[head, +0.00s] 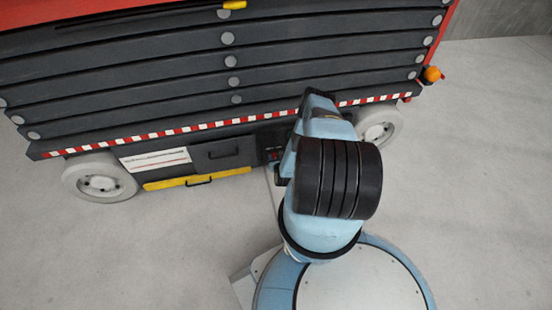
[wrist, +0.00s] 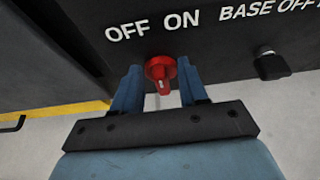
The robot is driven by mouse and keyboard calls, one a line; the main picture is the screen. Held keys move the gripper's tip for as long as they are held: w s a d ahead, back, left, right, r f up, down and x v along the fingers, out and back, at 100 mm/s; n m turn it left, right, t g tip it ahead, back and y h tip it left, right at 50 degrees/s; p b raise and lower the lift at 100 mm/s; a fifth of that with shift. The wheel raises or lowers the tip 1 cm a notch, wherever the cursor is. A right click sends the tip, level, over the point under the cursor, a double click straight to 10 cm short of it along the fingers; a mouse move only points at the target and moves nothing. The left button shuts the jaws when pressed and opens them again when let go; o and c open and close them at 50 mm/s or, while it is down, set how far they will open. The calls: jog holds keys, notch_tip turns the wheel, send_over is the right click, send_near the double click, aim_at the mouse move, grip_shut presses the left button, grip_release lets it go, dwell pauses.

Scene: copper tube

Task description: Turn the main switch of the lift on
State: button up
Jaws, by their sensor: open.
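The main switch is a red rotary knob (wrist: 161,72) on the lift's dark panel in the wrist view. White OFF and ON labels are above it, OFF to the left and ON to the right. The knob's grip runs roughly up and down in the picture; I cannot tell which label it is set to. My gripper (wrist: 159,68) is open, with one blue finger on each side of the knob. Contact with the knob is not visible. In the head view the lift (head: 230,75) shows a small dark control panel (head: 272,141) beside my arm, which hides my gripper.
A black knob (wrist: 272,64) sits to the right of the switch, under a partly cut-off BASE label. A yellow drawer-like panel (head: 165,184) with a black handle is at the lift's lower edge. White wheels (head: 100,180) stand on the grey floor, which is clear around my base.

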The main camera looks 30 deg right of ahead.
grip_shut()
jog(key=shift+d, duration=0.2)
dwell(0.3)
jog(key=shift+s+d+f+m+t+y, duration=0.15)
jog(key=shift+d+m+t+y, duration=0.45)
jog(key=shift+m, duration=0.75)
jog(key=shift+s+d+f+m+t+y, duration=0.1)
jog(key=shift+f+m+t+y, duration=0.25)
jog(key=shift+m+y, duration=0.8)
jog(key=shift+s+d+f+m+t+y, duration=0.15)
jog(key=shift+d+m+t+y, duration=0.3)
jog(key=shift+m, duration=1.15)
